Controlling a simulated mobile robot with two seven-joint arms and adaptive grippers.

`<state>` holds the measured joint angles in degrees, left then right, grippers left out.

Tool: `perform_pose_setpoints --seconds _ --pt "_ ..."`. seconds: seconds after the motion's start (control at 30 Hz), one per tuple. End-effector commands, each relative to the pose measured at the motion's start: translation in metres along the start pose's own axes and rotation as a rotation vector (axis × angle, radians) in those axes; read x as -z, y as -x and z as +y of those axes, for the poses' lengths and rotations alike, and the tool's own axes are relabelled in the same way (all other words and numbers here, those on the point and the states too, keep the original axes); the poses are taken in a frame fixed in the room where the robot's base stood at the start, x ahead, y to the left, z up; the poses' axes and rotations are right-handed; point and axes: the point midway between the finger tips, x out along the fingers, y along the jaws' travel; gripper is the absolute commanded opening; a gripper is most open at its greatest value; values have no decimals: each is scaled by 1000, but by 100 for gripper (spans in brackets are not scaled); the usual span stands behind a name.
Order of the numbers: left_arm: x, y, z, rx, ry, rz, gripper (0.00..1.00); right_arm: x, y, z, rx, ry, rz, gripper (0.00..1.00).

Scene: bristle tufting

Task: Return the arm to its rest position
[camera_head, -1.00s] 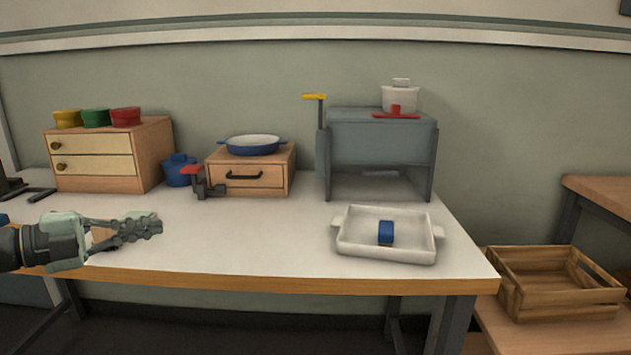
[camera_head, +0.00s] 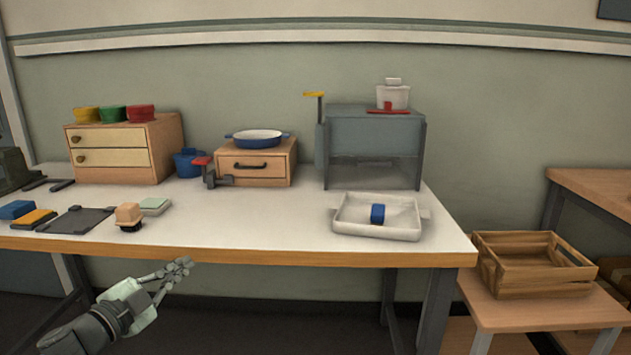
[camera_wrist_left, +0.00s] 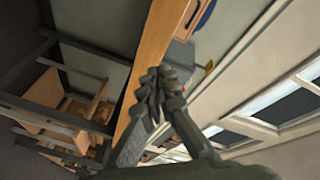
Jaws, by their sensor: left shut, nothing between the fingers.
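My left gripper (camera_head: 184,265) is in the lower left of the head view, in front of the table's front edge and below the tabletop. Its fingers are shut with nothing between them and point up and to the right. The shut fingertips also show in the left wrist view (camera_wrist_left: 159,88), with the table's wooden edge (camera_wrist_left: 152,60) behind them. The gripper touches nothing that I can see. My right gripper is in neither view.
The white table (camera_head: 280,222) holds a blue block (camera_head: 17,210), an orange-topped block (camera_head: 33,219), a dark flat plate (camera_head: 76,220), a tan-topped brush-like piece (camera_head: 129,215), a pale green block (camera_head: 154,206) and a white tray (camera_head: 405,231). A wooden crate (camera_head: 535,282) stands at right.

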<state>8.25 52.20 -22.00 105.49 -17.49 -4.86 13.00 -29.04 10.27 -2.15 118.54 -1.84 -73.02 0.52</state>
Motion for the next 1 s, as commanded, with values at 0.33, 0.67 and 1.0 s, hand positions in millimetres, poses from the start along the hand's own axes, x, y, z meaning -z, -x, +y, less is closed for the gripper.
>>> perform_pose_setpoints --seconds 0.33,0.67,1.0 --pt "-108 119 195 -62 526 -751 0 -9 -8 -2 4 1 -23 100" --pt "-107 270 333 -281 804 -1255 0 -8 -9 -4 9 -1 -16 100" --pt "-98 303 356 -338 852 -1352 0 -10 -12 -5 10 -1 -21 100"
